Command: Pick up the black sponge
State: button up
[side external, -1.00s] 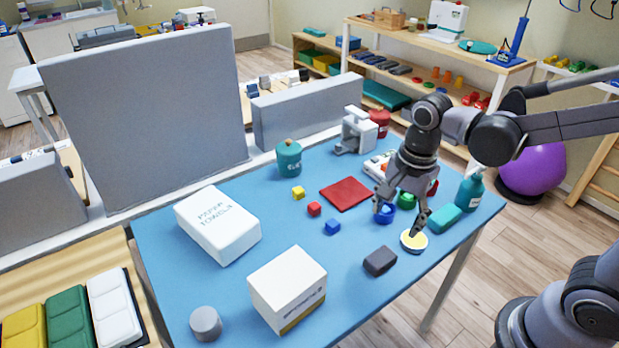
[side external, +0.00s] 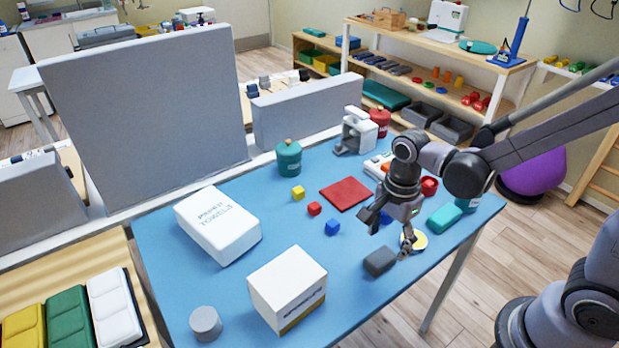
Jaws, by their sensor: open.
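The black sponge (side external: 380,262), a dark grey block with rounded edges, lies on the blue table (side external: 270,230) near its front right edge. My gripper (side external: 388,236) is open and empty, with its fingers spread above and just behind the sponge. One finger is on the left, and the other is over the yellow-topped disc (side external: 414,241). The gripper partly hides that disc and a blue round piece (side external: 386,217). I cannot tell the exact height of the fingertips above the table.
A teal block (side external: 444,218) and a teal bottle (side external: 467,203) stand to the right. A white box (side external: 287,290) stands left of the sponge, with a paper towels pack (side external: 217,224) farther left. A red mat (side external: 345,194) and small cubes lie behind. Table between box and sponge is clear.

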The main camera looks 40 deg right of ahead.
aim_at(381, 256)
jog(key=f, duration=0.3)
jog(key=shift+w+a+f, duration=0.25)
jog(key=shift+f, duration=0.75)
jog(key=c, duration=1)
